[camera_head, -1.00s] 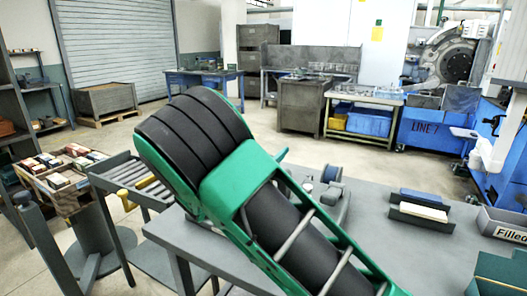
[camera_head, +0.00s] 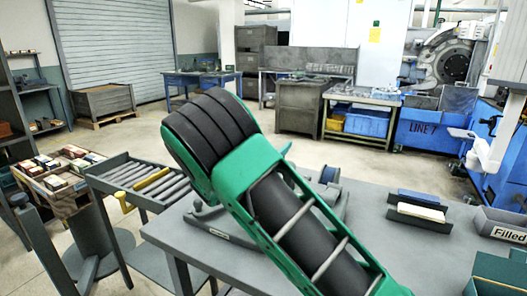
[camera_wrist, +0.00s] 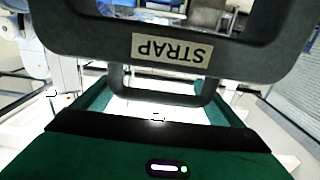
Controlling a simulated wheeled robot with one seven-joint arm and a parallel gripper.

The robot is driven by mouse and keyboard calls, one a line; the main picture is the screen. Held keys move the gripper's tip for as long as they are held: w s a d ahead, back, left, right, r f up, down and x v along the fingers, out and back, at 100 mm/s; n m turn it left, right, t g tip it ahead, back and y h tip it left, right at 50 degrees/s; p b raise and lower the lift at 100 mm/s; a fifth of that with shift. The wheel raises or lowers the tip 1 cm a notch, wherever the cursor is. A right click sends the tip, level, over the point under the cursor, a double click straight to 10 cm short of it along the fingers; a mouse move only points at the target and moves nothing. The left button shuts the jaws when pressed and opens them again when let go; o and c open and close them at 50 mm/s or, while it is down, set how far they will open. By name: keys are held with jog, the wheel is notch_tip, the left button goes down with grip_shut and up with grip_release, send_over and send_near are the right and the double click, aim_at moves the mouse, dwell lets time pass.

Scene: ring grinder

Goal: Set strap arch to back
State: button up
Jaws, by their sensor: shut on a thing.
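The strap arch (camera_wrist: 120,42) is a dark grey frame across the top of the wrist view. Its pale label reads STRAP and appears upside down. My gripper (camera_wrist: 160,98) is shut on the strap arch, with green fingers at either side of a grey bar below the label. In the head view, my green and black arm hides the gripper and the arch. A grey base (camera_head: 207,229) with a small label lies on the bench, partly behind my arm. I cannot tell how far the arch is tilted.
The grey bench (camera_head: 385,235) carries a blue reel (camera_head: 330,174), a grey holder with blue and cream blocks (camera_head: 418,211), and a bin marked Filled (camera_head: 503,233). A roller conveyor (camera_head: 148,186) and a tray of small boxes (camera_head: 55,180) stand left.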

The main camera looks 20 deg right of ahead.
jog(key=x, duration=1)
jog(key=shift+a, duration=0.2)
jog(key=shift+w+r, duration=0.1)
jog(key=shift+w, duration=0.05)
jog(key=o, duration=1.3)
jog(key=shift+d, duration=0.1)
jog(key=v, duration=1)
jog(key=shift+s+a, duration=0.2)
jog(key=shift+a, duration=0.05)
